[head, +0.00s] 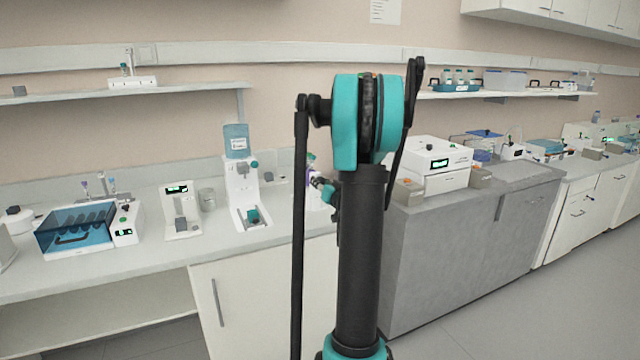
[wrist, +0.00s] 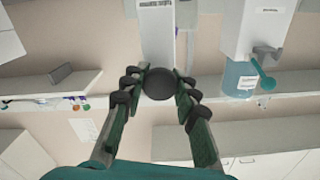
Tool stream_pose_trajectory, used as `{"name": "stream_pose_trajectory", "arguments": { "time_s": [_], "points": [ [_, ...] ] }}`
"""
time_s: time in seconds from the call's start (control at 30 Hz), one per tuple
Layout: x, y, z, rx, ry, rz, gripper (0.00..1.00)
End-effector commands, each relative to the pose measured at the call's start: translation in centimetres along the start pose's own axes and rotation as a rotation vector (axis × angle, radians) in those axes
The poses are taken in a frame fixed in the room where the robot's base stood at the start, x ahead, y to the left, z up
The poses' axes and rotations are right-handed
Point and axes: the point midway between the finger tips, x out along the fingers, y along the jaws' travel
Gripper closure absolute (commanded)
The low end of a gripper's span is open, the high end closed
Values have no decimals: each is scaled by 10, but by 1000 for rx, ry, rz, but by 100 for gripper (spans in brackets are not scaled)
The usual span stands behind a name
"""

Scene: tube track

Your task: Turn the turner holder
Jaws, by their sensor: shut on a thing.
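The turner holder shows in the wrist view as a round dark knob (wrist: 160,84) in front of a pale upright body (wrist: 156,35) with small dark lettering. I take this knob to be the part that turns. My gripper (wrist: 161,78) has its two fingers shut on the knob, one on each side. In the head view, my arm stands in front of that spot on the bench and hides most of the holder. Only a small part of my gripper (head: 324,188) shows left of the arm.
A white dispenser with a blue bottle (head: 236,141) stands just left on the bench; its bottle (wrist: 239,78) is at right in the wrist view. A blue-lidded bath (head: 75,236) is farther left. A white box device (head: 435,165) sits on the grey cabinet at right. A wall shelf (head: 190,93) runs above.

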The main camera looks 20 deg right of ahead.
Motion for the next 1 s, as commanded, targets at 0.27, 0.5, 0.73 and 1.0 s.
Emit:
{"name": "stream_pose_trajectory", "arguments": {
  "time_s": [0.27,0.5,0.73,1.0],
  "points": [
    [0,0,0,50,0,1,100],
    [0,0,0,155,0,1,100],
    [0,0,0,271,0,1,100],
    [0,0,0,406,0,1,100]
  ]
}}
